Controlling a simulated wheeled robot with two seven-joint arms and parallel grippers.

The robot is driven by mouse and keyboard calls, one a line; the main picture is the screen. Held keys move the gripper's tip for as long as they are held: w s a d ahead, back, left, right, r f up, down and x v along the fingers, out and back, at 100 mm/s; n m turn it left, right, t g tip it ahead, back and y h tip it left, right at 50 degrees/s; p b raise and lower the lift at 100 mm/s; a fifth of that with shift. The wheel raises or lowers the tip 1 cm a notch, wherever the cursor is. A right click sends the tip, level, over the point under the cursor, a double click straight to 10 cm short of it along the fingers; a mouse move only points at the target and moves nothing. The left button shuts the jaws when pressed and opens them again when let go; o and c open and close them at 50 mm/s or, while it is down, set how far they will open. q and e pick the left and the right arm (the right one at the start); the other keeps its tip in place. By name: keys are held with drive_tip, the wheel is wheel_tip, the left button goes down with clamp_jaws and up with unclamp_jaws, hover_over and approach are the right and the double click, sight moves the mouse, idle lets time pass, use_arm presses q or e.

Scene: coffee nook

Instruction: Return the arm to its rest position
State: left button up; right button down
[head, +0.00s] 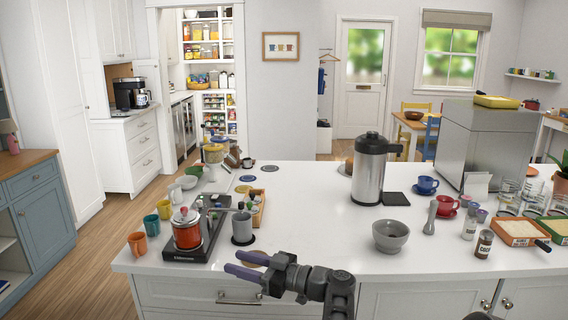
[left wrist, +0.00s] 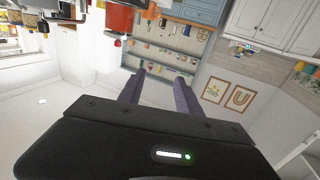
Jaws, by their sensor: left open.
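My left gripper (head: 243,263) is dark grey with purple fingers. In the head view it is in front of the counter's near edge, pointing left, open with nothing between the fingers. In the left wrist view its two purple fingers (left wrist: 160,92) stand apart, and the picture looks upside down toward a far wall. The left arm comes in at the bottom of the head view. My right gripper does not show in either view.
The white counter (head: 330,255) is close to the left gripper. Wooden floor (head: 95,270) is open at left.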

use_arm(q)
drive_tip(key=a+f+m+g+y, duration=0.1)
drive_tip(key=a+f, duration=0.4)
drive_tip(key=a, duration=0.7)
drive_tip(key=a+f+y, duration=0.1)
drive_tip(key=a+f, duration=0.3)
drive_tip(key=a, duration=0.9)
drive_tip(key=s+a+f+m+h, duration=0.2)
drive_tip(key=s+f, duration=0.1)
drive_tip(key=f, duration=0.5)
drive_tip(key=s+a+f+m+t+h, duration=0.1)
drive_tip(key=s+a+f+m+h, duration=0.15)
drive_tip(key=f, duration=0.55)
drive_tip(key=s+a+f+m+h, duration=0.2)
drive_tip(key=s+f, duration=0.1)
drive_tip(key=f, duration=0.4)
drive_tip(key=s+d+f+m+g+h, duration=0.2)
drive_tip(key=s+d+f+h, duration=0.7)
drive_tip(key=s+d+f, duration=0.6)
drive_tip(key=s+d+r+m+g+h, duration=0.1)
drive_tip(key=s+d+r+g+h, duration=0.1)
drive_tip(key=s+d, duration=0.6)
drive_tip(key=s+d+r+m+g+h, duration=0.1)
drive_tip(key=s+d+r+h, duration=0.2)
drive_tip(key=s+d+h, duration=0.2)
drive_tip(key=s+d, duration=0.3)
drive_tip(key=d, duration=0.3)
drive_tip(key=shift+s+d+r+g, duration=0.15)
drive_tip(key=shift+s+d+g, duration=0.15)
drive_tip(key=shift+s+g, duration=0.1)
